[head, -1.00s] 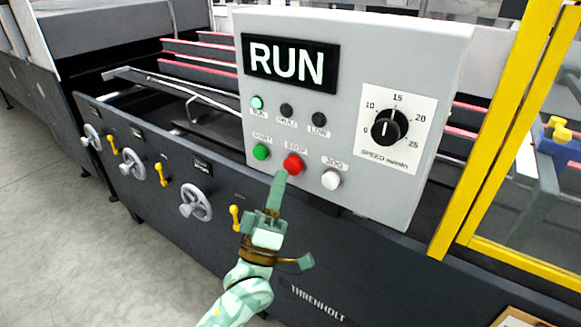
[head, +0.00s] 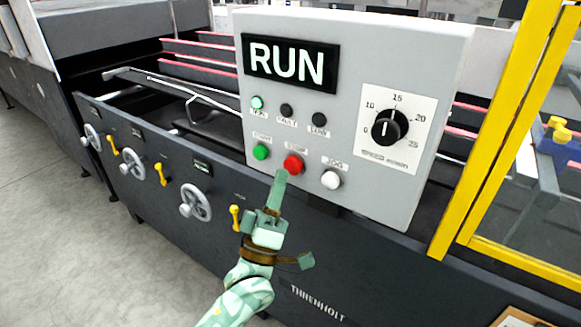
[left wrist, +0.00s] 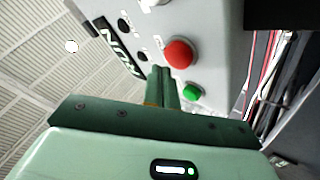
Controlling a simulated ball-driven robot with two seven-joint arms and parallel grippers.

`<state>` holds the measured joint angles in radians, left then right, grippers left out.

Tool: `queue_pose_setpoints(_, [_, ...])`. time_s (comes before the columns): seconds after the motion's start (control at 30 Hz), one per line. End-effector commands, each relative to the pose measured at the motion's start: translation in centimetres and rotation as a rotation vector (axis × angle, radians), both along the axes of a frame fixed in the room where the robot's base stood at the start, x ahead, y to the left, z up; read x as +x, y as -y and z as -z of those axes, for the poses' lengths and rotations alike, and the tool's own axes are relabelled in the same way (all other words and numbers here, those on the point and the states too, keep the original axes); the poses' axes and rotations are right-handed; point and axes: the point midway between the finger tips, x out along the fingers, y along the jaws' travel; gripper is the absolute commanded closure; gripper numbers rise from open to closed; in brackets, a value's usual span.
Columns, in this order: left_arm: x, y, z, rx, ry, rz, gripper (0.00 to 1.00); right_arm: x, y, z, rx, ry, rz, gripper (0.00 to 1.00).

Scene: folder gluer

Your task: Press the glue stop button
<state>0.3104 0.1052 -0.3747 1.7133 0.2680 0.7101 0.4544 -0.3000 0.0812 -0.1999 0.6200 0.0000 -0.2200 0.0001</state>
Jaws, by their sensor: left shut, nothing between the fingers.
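The red stop button (head: 293,165) sits in the lower row of the grey control box, between the green start button (head: 261,152) and the white jog button (head: 331,179). The display (head: 290,63) reads RUN and the green run lamp (head: 257,102) is lit. My left gripper (head: 281,174) is shut and empty, its fingertips just below the red button; I cannot tell whether they touch it. In the left wrist view the red button (left wrist: 180,54) shows just beyond the shut fingers (left wrist: 163,72). My right gripper is out of view.
A speed dial (head: 389,127) is on the right of the box (head: 440,90). A yellow guard frame (head: 490,130) stands to the right. Handwheels (head: 195,202) and yellow levers (head: 235,217) stick out of the dark machine side at the left. The floor (head: 70,240) is clear.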

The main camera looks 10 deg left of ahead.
Motion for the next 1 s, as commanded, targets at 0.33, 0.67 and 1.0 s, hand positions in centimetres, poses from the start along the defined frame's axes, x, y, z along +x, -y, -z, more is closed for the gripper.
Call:
queue_pose_setpoints(0.33, [0.63, 0.25, -0.05, 0.0, 0.0, 0.0, 1.0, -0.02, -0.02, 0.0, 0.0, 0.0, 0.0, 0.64])
queue_pose_setpoints(0.67, [0.72, 0.29, -0.03, 0.0, 0.0, 0.0, 1.0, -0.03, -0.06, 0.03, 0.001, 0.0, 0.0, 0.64])
queue_pose_setpoints(1.0, [1.11, 0.42, -0.02, 0.0, 0.0, 0.0, 1.0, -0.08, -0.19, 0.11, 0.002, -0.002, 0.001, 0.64])
